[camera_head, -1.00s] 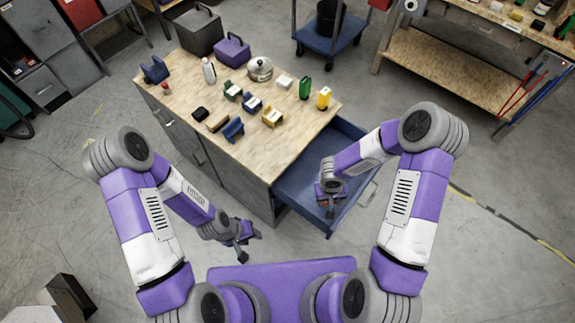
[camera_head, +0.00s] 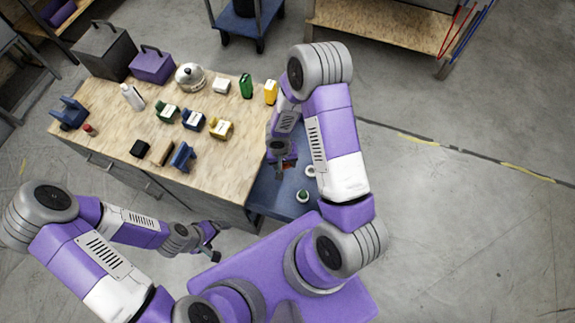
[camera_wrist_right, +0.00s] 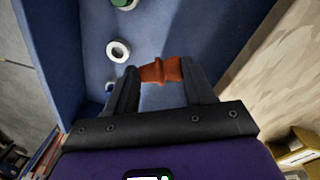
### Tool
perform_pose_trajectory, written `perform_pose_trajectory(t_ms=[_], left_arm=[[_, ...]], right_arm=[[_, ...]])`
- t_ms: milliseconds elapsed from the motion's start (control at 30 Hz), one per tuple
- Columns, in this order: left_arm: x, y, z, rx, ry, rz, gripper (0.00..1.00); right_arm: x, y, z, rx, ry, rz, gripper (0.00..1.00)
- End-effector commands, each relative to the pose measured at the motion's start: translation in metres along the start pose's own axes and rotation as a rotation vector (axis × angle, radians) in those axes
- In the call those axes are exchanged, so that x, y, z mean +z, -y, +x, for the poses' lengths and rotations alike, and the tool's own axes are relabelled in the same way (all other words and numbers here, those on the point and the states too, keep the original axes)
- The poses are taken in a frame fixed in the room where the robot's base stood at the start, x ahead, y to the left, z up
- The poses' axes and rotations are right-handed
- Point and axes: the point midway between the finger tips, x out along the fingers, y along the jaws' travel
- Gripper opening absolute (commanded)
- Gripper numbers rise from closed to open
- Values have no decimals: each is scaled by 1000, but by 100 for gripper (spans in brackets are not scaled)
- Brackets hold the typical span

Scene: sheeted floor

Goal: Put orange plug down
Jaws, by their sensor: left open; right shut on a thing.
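An orange plug (camera_wrist_right: 161,70) is held between the fingers of my right gripper (camera_wrist_right: 160,80) in the right wrist view. In the head view the right gripper (camera_head: 284,160) is over the open blue drawer (camera_head: 268,197), near the bench's right edge, with a bit of orange at its tip. I cannot tell whether the plug touches the drawer floor. My left gripper (camera_head: 211,240) is open and empty, in front of the bench and left of the drawer.
The drawer holds a white ring (camera_wrist_right: 118,51) and a green-and-white round piece (camera_head: 303,195). The wooden bench top (camera_head: 226,160) carries several items, including a yellow bottle (camera_head: 270,92), a green bottle (camera_head: 246,86), a kettle (camera_head: 190,76) and a purple box (camera_head: 152,65).

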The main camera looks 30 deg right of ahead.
Motion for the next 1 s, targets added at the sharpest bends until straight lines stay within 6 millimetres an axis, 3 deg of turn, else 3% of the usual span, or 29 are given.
perform_pose_trajectory(t_ms=[200, 467, 567, 800, 1000], left_arm=[[-1, 9, 22, 0, 0, -1, 92], [-2, 13, 35, 0, -1, 0, 92], [-2, 14, 38, 0, -1, 0, 92], [-3, 18, 48, 0, -1, 0, 92], [-3, 19, 51, 0, -1, 0, 92]], right_arm=[[-28, -11, 21, -1, 15, 230, 20], [-58, -19, 27, -2, 33, 410, 20], [-63, -20, 30, 0, 38, 436, 20], [-62, -17, 73, 1, 43, 445, 20], [-63, -15, 91, 0, 40, 445, 20]])
